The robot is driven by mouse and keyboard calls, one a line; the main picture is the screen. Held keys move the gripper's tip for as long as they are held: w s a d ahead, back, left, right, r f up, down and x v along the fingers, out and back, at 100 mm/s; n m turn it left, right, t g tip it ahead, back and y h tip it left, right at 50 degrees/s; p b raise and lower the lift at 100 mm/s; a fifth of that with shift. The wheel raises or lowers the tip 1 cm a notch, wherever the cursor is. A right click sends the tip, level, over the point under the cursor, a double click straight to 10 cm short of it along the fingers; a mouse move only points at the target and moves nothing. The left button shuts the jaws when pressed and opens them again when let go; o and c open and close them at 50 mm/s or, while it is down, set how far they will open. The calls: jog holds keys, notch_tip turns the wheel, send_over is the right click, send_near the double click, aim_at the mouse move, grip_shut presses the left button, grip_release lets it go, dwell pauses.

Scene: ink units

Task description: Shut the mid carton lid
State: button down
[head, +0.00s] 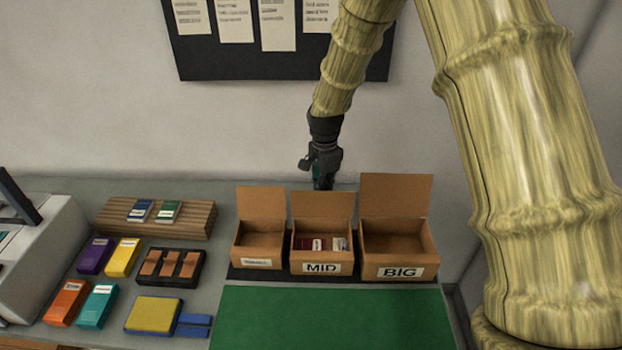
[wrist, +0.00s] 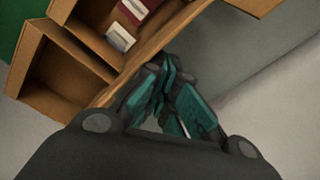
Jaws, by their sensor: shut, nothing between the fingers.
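The mid carton (head: 322,266) is a brown box labelled MID, standing between two other cartons. Its lid (head: 323,208) stands up, open, at the back. Inside lie a dark red item (head: 303,244) and a pale one (head: 340,244); both also show in the wrist view, the red at the top (wrist: 136,10) and the pale below it (wrist: 121,37). My gripper (head: 322,184) is behind the mid lid, pointing down, its tips partly hidden by the lid. In the wrist view its teal fingers (wrist: 176,98) are together and empty, close beside a brown board edge.
The small carton (head: 258,244) on the left and the big carton (head: 398,242) on the right both have raised lids and look empty. A green mat (head: 330,318) lies in front. A wooden block (head: 155,217), coloured boxes and a black tray (head: 170,268) fill the left. The wall is close behind.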

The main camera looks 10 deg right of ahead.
jog(key=shift+s+a, duration=0.15)
jog(key=shift+s, duration=0.4)
notch_tip(320, 180, up, 7)
jog(key=w+p, duration=0.1)
jog(key=p, duration=0.4)
